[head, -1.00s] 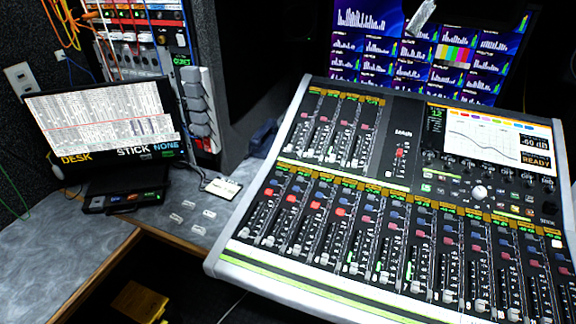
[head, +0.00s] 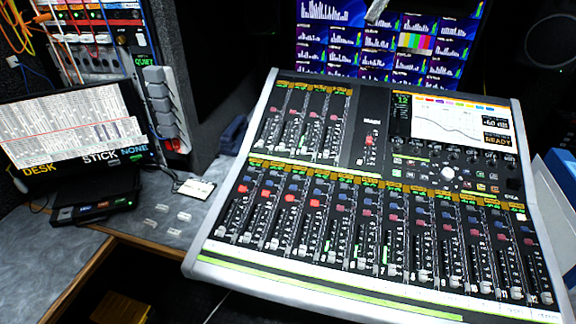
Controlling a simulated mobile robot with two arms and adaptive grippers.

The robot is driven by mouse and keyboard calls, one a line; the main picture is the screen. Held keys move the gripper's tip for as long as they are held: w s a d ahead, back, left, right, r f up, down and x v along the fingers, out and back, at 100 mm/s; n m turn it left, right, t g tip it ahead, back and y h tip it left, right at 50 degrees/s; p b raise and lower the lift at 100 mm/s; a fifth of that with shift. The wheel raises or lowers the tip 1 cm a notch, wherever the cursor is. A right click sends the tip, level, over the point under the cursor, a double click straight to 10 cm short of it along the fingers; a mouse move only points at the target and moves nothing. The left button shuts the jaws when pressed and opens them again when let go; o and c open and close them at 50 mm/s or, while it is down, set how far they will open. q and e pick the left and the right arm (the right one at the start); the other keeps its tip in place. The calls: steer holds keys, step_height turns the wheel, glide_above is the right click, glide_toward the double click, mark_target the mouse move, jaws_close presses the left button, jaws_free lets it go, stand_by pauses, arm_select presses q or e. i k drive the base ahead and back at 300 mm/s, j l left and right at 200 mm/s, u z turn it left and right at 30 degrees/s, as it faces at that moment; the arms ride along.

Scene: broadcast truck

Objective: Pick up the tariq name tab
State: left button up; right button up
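Several small white name tabs lie flat and apart on the grey desk (head: 40,250), between the small monitor and the mixing console. One tab (head: 162,208) is at the back, a second tab (head: 184,216) is to its right, and a third tab (head: 150,222) is at the left. Another tab (head: 174,231) lies nearest the desk's front edge. Their lettering is too small to read, so I cannot tell which is the tariq name tab. Neither of my grippers shows in the head view.
The large mixing console (head: 350,285) fills the middle and right. A monitor (head: 75,130) stands at the left over a dark box (head: 95,207). A white card (head: 195,188) lies behind the tabs. Below the desk edge is a dark gap with a yellow object (head: 120,308).

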mark_target(178, 233)
steer(key=i+j+u, duration=0.15)
steer(key=j, duration=0.2)
steer(key=i+j+u, duration=0.2)
steer(key=j, duration=0.2)
steer(key=i+j+u, duration=0.15)
steer(key=j, duration=0.15)
